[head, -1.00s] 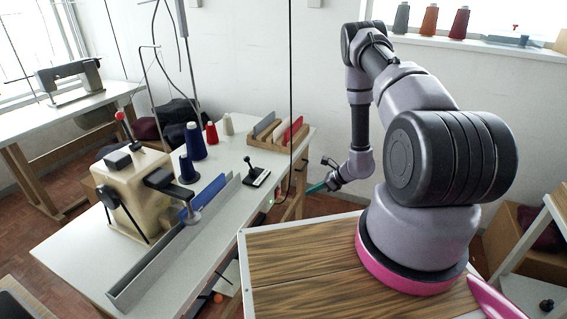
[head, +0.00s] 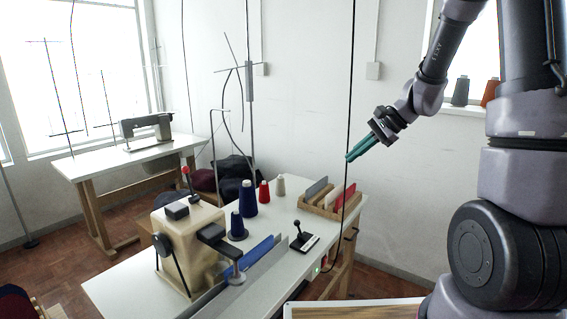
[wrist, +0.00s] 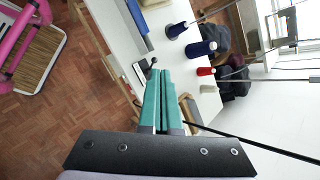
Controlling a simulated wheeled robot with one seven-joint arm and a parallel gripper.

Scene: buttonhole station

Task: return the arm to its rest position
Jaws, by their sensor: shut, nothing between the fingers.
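My gripper (head: 352,157) is up in the air at the right of the head view, in front of the wall and above the right end of the work table (head: 262,296). Its teal fingers lie together and hold nothing. In the wrist view the shut teal fingers (wrist: 160,88) point toward the table, with its white top (wrist: 112,22) behind them. My arm reaches down to the gripper from the upper right of the head view.
A cream buttonhole machine (head: 190,243), thread cones (head: 248,198), a black lever (head: 299,236) and a wooden rack (head: 333,199) stand on the table. A dark cable (head: 349,90) hangs close to the gripper. A sewing machine (head: 147,130) stands further back.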

